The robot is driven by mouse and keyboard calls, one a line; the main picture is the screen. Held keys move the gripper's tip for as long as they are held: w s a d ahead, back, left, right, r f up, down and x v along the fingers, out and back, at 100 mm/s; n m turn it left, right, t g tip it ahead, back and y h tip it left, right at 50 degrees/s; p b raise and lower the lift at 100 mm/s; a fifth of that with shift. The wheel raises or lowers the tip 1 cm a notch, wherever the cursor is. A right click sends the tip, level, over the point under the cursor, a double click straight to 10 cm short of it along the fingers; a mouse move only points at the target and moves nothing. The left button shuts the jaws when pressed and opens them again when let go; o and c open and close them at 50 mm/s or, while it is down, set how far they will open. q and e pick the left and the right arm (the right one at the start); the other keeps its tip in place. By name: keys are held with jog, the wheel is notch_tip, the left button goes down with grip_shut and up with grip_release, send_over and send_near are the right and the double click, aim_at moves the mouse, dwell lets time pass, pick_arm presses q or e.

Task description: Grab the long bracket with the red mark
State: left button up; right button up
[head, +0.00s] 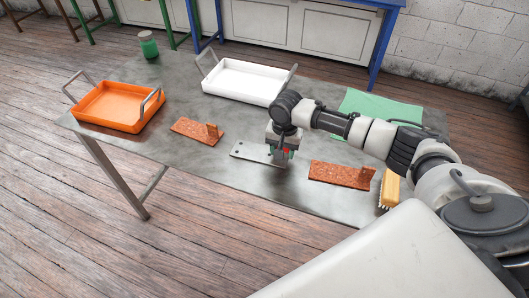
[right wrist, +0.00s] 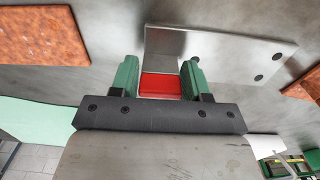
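The long grey metal bracket (head: 245,151) lies near the middle of the table, its flat plate reaching left from my right gripper. My right gripper (head: 285,152) points down at its upright end. In the right wrist view the red mark (right wrist: 160,86) on that end sits between the two green fingers of the gripper (right wrist: 160,80), with no visible gap on either side, so it looks shut on it. The bracket's plate (right wrist: 235,50) with its dark holes also shows there. The fingers hide part of the upright. My left gripper is not in view.
Rust-coloured brackets lie on either side, one left (head: 190,130) and one right (head: 330,173). An orange tray (head: 110,122), a white tray (head: 245,67), a green cloth (head: 375,103), a yellow brush (head: 391,187) and a green-topped jar (head: 148,46) are also on the table.

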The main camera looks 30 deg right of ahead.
grip_shut()
jog(key=shift+w+r, duration=0.1)
